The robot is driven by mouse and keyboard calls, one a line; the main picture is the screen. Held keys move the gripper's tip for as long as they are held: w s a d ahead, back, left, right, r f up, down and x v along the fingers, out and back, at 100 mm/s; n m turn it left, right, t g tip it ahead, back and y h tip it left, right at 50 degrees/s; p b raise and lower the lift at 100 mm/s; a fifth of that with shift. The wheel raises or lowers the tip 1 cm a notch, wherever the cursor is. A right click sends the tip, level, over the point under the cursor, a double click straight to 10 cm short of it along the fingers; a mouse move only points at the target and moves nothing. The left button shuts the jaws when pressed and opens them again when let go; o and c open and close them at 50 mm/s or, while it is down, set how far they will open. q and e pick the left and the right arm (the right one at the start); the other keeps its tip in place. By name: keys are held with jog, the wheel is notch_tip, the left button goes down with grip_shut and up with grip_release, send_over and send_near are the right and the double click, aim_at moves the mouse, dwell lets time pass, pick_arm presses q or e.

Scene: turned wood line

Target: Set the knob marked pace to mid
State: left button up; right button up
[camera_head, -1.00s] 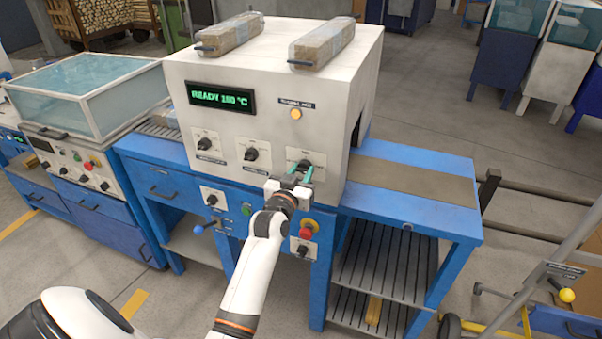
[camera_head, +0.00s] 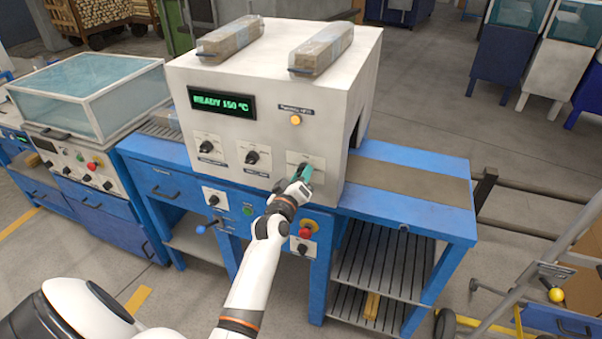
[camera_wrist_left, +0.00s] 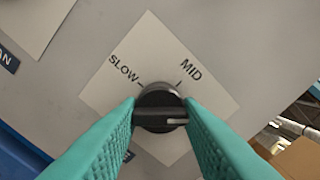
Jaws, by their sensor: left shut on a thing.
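The pace knob (camera_wrist_left: 160,98) is black and round with a raised grip bar, on a white plate (camera_wrist_left: 150,42) marked SLOW and MID. In the left wrist view the white line on its bar points right, clockwise past the MID mark. A dark label below the knob is mostly hidden by the left finger. My left gripper (camera_head: 304,175) has its teal fingers shut on the knob, one on each side, also seen in the wrist view (camera_wrist_left: 160,112). In the head view the gripper covers much of the knob at the machine's front right. My right gripper is not in view.
The white machine (camera_head: 265,95) shows READY 150 °C on its display (camera_head: 221,101). Two similar knobs (camera_head: 207,148) (camera_head: 252,157) sit to the left on the same panel.

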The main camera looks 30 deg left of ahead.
pick_arm(q)
jog(key=n+p, duration=0.1)
jog(key=n, duration=0.7)
jog(key=shift+n+p, duration=0.4)
jog(key=shift+n, duration=0.3)
jog(key=o, duration=1)
jog(key=shift+s, duration=0.1)
jog(key=b+v, duration=0.1)
jog(key=v, duration=1.1)
jog(key=shift+d+r+b, duration=0.1)
jog(key=shift+b, duration=0.2)
